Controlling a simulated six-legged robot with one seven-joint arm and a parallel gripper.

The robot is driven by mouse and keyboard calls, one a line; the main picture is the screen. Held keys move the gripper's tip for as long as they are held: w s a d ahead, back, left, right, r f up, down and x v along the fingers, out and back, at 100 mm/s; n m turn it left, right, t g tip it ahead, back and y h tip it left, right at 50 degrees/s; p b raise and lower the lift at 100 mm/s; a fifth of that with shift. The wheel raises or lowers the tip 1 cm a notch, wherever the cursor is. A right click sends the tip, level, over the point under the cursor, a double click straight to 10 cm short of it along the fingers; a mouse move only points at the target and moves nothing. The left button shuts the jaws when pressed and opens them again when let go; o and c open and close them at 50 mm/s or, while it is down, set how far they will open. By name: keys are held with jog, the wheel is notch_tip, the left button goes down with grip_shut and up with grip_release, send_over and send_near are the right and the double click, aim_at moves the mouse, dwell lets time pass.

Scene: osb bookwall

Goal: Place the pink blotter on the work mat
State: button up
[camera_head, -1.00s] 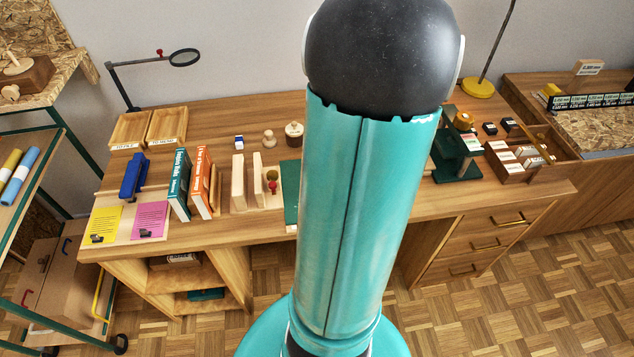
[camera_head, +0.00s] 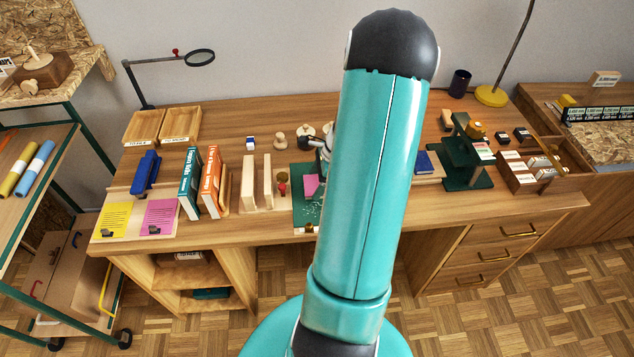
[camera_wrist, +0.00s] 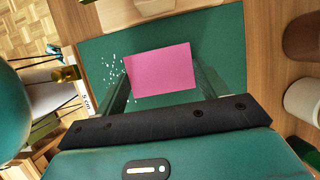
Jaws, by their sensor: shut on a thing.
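The pink blotter (camera_wrist: 161,70) is a flat pink rectangle between the two fingers of my gripper (camera_wrist: 163,80), which is shut on it. In the wrist view it lies over the green work mat (camera_wrist: 225,45); I cannot tell whether it touches the mat. In the head view part of the blotter (camera_head: 311,185) shows over the mat (camera_head: 301,213), just left of my arm. My arm hides the right part of the mat and most of my gripper there.
Wooden blocks (camera_head: 249,182) and books (camera_head: 211,180) stand left of the mat. A yellow card (camera_head: 113,220) and a magenta card (camera_head: 158,217) lie further left. A dark green stand (camera_head: 468,165) is right of my arm. A brass piece (camera_wrist: 66,74) sits near the mat's edge.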

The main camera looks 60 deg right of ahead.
jog(key=shift+f, duration=0.5)
jog(key=shift+f, duration=0.15)
jog(key=o, duration=1)
